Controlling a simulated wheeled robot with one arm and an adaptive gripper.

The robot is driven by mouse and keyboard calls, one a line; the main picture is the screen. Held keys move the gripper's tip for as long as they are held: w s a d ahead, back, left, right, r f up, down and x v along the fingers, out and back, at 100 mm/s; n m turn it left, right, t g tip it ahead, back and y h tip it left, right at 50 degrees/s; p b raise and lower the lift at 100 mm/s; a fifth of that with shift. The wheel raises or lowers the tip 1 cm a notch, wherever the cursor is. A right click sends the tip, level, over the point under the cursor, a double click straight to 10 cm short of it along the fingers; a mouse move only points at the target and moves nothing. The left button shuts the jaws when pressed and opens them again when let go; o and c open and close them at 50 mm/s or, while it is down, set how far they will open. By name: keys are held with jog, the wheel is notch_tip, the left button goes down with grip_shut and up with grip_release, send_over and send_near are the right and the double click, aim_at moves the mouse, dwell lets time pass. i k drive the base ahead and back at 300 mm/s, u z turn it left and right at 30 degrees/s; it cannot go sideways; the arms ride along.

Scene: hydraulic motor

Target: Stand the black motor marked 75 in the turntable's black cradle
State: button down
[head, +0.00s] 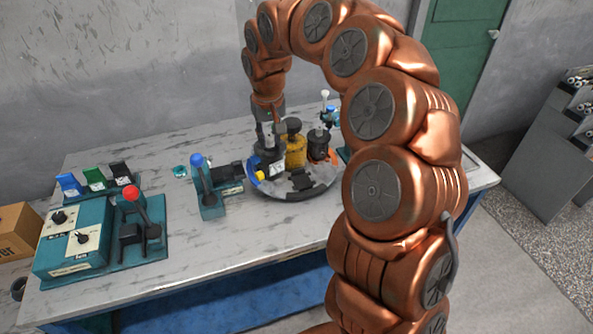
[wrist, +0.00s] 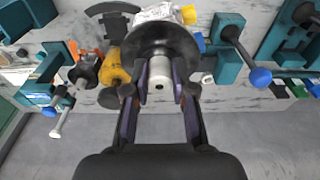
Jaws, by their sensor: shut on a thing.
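My gripper (wrist: 160,92) is shut on the silver shaft of a black motor (wrist: 160,42) with a wide round flange. The motor's white label (wrist: 158,13) shows past the flange, but its number is not readable. In the head view my gripper (head: 270,138) is over the left part of the round turntable (head: 290,192), with the black motor (head: 266,158) below it, looking upright. I cannot tell whether the motor is seated in a cradle or just above one. A yellow motor (head: 296,152) and another dark motor (head: 319,143) stand on the turntable, and a low black piece (head: 301,180) lies at its front.
A teal fixture with a blue-knobbed lever (head: 205,190) stands just left of the turntable. A teal control box (head: 75,240) and a red-knobbed lever (head: 133,200) are further left. The front of the table (head: 260,232) is clear.

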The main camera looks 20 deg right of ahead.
aim_at(301, 180)
jog(key=u, duration=3.25)
jog(key=k, duration=1.4)
jog(key=z, duration=1.75)
jog(key=i, duration=0.5)
